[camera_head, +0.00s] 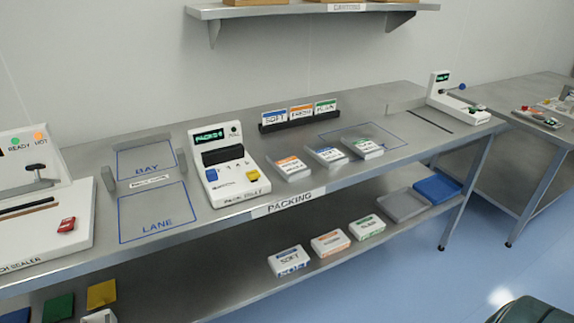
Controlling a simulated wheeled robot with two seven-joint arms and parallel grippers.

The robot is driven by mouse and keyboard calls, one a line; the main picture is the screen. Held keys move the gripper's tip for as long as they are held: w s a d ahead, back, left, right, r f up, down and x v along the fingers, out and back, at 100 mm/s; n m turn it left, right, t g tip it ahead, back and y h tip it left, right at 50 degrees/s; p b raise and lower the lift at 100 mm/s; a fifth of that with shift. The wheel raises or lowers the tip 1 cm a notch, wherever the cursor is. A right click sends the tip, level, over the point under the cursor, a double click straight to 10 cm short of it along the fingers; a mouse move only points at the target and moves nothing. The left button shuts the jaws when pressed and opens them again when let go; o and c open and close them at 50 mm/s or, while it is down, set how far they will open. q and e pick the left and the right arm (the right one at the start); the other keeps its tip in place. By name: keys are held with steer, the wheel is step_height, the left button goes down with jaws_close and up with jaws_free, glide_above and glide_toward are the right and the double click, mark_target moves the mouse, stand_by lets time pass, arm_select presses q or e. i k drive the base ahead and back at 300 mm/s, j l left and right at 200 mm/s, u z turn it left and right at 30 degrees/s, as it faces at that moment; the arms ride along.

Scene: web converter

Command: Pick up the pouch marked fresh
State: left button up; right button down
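Three small white pouches lie in a row on the steel packing table. The left one has an orange band (290,167), the middle one a blue band (327,156) and the right one a green band (362,147). Their printing is too small to read surely. A dark card rack (287,124) behind them holds blue, orange and green cards; the middle orange card (301,112) seems to read FRESH, matching the orange-banded pouch's colour. Neither of my grippers is in view.
A white keypad device (228,170) stands just left of the pouches. Blue BAY and LANE outlines lie farther left, beside a sealer (42,195). Several similar packs, including an orange-banded one (330,243), sit on the lower shelf. A blue tray (438,188) is at its right.

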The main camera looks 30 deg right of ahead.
mark_target(289, 166)
steer(key=l+z, duration=0.25)
steer(key=l, duration=0.2)
steer(key=i+l+z, duration=0.1)
steer(key=l+z, duration=0.15)
steer(key=l, duration=0.25)
steer(key=i+l+z, duration=0.1)
steer(key=l+z, duration=0.15)
steer(key=l, duration=0.2)
